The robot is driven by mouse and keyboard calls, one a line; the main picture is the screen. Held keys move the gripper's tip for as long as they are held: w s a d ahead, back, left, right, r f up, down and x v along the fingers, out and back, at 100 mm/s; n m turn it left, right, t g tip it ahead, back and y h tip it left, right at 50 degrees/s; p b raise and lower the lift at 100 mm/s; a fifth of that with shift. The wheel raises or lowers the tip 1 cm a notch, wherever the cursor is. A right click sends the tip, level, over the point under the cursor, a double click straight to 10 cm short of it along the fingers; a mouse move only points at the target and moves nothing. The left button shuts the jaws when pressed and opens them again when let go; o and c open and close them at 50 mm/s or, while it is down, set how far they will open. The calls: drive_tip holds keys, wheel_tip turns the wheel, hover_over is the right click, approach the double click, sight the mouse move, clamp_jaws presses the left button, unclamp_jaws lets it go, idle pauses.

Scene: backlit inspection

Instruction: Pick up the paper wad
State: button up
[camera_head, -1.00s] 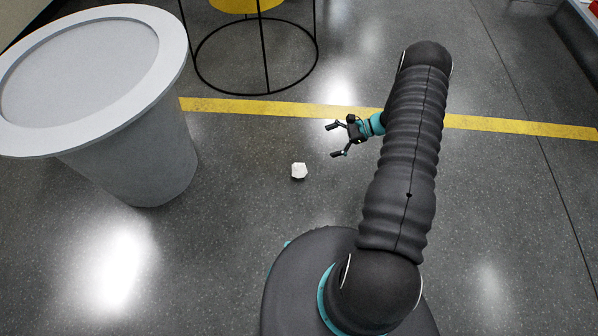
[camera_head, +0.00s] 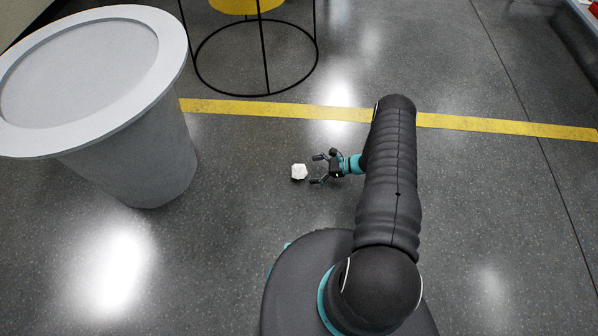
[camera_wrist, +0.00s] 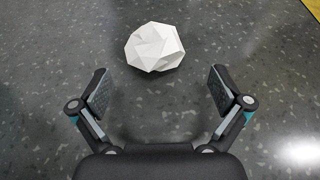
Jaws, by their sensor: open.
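The paper wad (camera_head: 299,172) is a small white faceted lump on the grey speckled floor. In the head view it lies just left of my gripper (camera_head: 317,169), whose fingers point toward it. In the wrist view the paper wad (camera_wrist: 155,47) lies ahead of the fingertips, roughly centred between them and slightly to the left. My gripper (camera_wrist: 157,88) is open and empty, its two fingers spread wide with bare floor between them. The wad appears apart from both fingers.
A large grey bin (camera_head: 135,155) with a wide pale rim stands at the left. A black wire stand (camera_head: 266,60) with a yellow top is at the back. A yellow floor line (camera_head: 270,110) runs across behind the wad. The floor around the wad is clear.

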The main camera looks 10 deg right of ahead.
sight(305, 171)
drive_tip(key=shift+s+r+p+x, duration=0.1)
drive_tip(key=shift+r+p+x, duration=0.05)
drive_tip(key=shift+x, duration=1.35)
drive_tip(key=shift+s+r+p+x, duration=0.1)
drive_tip(key=shift+p+x, duration=0.05)
drive_tip(key=shift+x, duration=1.35)
drive_tip(key=shift+a, duration=0.2)
drive_tip(key=c, duration=0.7)
drive_tip(key=shift+c, duration=0.2)
